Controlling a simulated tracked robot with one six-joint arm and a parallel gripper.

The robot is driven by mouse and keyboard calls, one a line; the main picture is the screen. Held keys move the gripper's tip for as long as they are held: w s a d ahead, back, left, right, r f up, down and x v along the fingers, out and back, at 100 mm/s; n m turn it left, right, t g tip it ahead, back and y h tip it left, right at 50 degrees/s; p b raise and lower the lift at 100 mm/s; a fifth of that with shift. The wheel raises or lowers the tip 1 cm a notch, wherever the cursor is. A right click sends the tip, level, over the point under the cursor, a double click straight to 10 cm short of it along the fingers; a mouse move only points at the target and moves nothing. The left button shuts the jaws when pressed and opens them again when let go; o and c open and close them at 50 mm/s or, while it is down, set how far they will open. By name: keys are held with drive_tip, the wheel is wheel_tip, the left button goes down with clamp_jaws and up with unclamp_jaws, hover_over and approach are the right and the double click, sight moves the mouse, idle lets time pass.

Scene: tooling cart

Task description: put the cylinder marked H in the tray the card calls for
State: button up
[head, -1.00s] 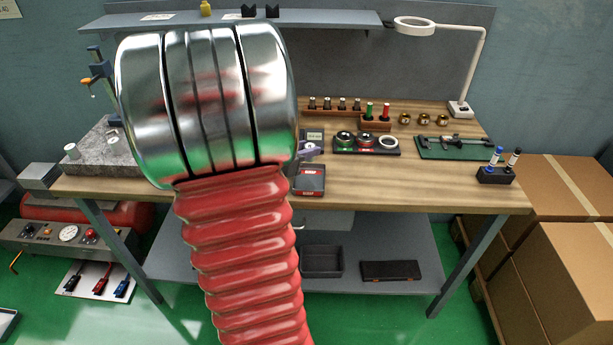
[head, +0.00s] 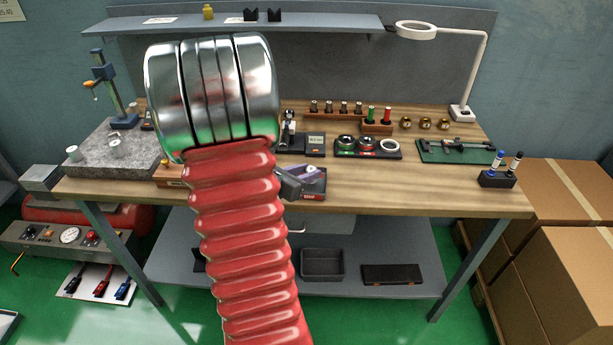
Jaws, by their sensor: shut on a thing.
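My gripper (head: 306,174) is partly in view just right of my red arm sleeve, over a dark tray with a red label (head: 316,196) near the front of the bench. Its jaws are shut on a small pale cylinder (head: 311,168); no mark can be read on it, and whether it touches the tray I cannot tell. Two more small pale cylinders, one at the left (head: 73,152) and one further right (head: 115,149), are on the grey granite plate (head: 100,160). No readable card shows, and my arm hides part of the bench.
Behind the tray are a device with a display (head: 315,144) and a dark holder with rings (head: 367,155). A green mat with a caliper-like tool (head: 455,157) and a pen block (head: 497,179) stand at right.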

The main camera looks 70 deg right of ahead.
drive_tip(key=shift+f, duration=0.8)
drive_tip(key=o, duration=1.1)
drive_tip(key=shift+f, duration=0.1)
drive_tip(key=shift+w+a+r, duration=0.3)
drive_tip(key=shift+a+r, duration=0.05)
drive_tip(key=shift+a, duration=0.15)
drive_tip(key=v, duration=1)
drive_tip(key=shift+a, duration=0.4)
drive_tip(key=shift+w+r, duration=0.1)
drive_tip(key=shift+r, duration=0.05)
